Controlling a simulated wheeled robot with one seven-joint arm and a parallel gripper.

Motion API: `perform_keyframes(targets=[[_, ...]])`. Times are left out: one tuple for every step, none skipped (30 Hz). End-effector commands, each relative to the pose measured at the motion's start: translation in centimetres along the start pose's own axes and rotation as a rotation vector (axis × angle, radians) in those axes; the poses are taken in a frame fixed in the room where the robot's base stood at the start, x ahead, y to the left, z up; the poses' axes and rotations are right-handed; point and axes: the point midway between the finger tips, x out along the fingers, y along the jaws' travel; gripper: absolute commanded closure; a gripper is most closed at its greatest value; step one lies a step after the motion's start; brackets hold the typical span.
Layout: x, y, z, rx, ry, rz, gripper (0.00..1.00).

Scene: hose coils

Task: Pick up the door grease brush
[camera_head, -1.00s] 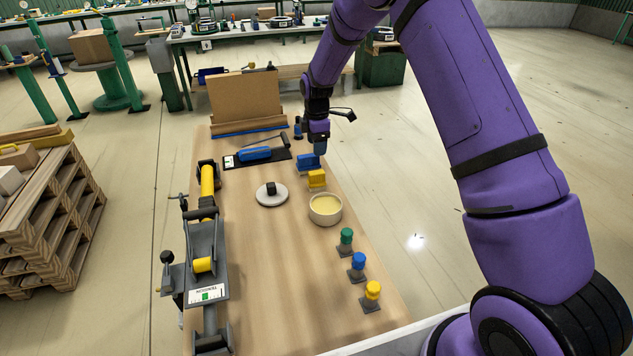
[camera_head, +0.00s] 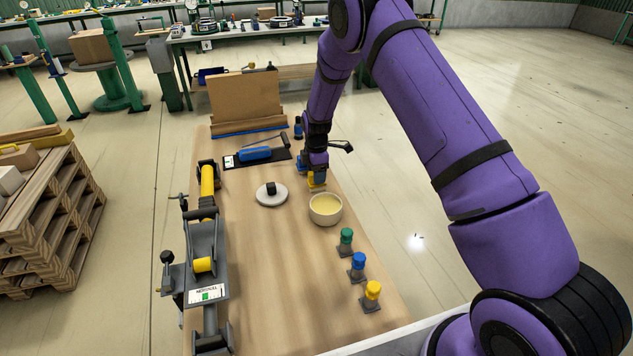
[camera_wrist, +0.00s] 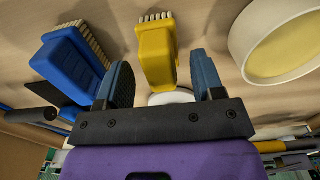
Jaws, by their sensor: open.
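Two brushes stand near the table's right edge; I cannot tell which is the door grease brush. The yellow brush (camera_wrist: 155,52), with pale bristles, lies ahead of and between my fingertips in the wrist view; in the head view it shows just under my gripper (camera_head: 317,186). The blue brush (camera_wrist: 72,62) lies outside my left finger in the wrist view and is partly hidden behind my gripper (camera_head: 302,163) in the head view. My gripper (camera_wrist: 162,78) is open, with nothing held. I cannot tell whether a finger touches the yellow brush.
A cream bowl (camera_head: 325,210) stands close to the yellow brush. A white disc with a dark knob (camera_head: 271,195) is to the left. Green (camera_head: 346,240), blue (camera_head: 358,265) and yellow (camera_head: 372,294) capped posts line the right edge. A blue tool on a black mat (camera_head: 256,154) lies farther back.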

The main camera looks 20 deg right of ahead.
Motion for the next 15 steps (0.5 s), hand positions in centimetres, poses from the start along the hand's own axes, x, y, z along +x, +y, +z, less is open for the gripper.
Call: perform_keyframes(targets=[[0.57,-0.02,0.02,0.000,-0.001,-0.001,0.38],[0.73,0.00,0.03,-0.001,-0.001,-0.001,0.38],[0.84,0.02,0.04,-0.001,-0.001,0.000,0.38],[0.87,0.03,0.05,0.000,-0.001,0.001,0.38],[0.87,0.04,0.05,0.000,-0.001,0.001,0.38],[0.85,0.04,0.05,0.000,-0.001,0.001,0.38],[0.85,0.04,0.05,0.000,0.000,0.001,0.38],[0.84,0.04,0.05,0.000,0.000,0.001,0.38],[0.85,0.03,0.05,0.000,0.000,0.001,0.41],[0.84,0.03,0.05,0.000,0.000,0.001,0.47],[0.84,0.03,0.05,0.000,0.000,0.001,0.54],[0.84,0.03,0.05,0.000,0.000,0.001,0.64],[0.84,0.03,0.05,0.000,0.000,0.001,0.70],[0.84,0.03,0.05,0.000,0.000,0.001,0.77],[0.84,0.03,0.05,0.000,0.000,0.001,0.87]])
